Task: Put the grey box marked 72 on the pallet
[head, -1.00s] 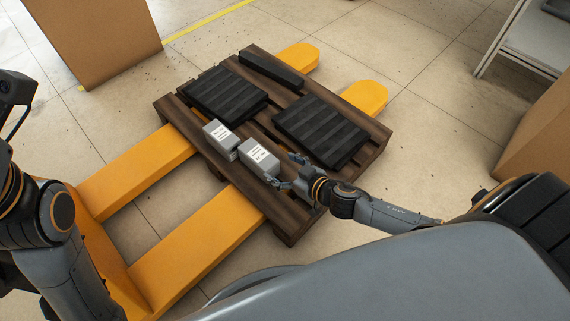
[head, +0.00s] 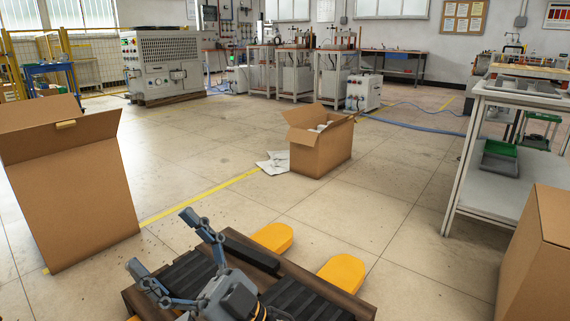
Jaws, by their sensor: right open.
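The wooden pallet (head: 322,287) shows at the bottom of the head view, with its near part cut off. Ribbed black slabs lie on it, one at the right (head: 305,299) and one at the left (head: 187,275), with a black bar (head: 250,250) at the far edge. My right gripper (head: 162,242) is raised over the pallet, its fingers spread wide with nothing between them. It hides part of the pallet. My left gripper is out of view.
Yellow-orange forks (head: 342,272) stick out beyond the pallet. A tall cardboard box (head: 70,195) stands left, an open carton (head: 320,145) ahead, another box (head: 537,250) right. A white table (head: 490,195) stands at the right.

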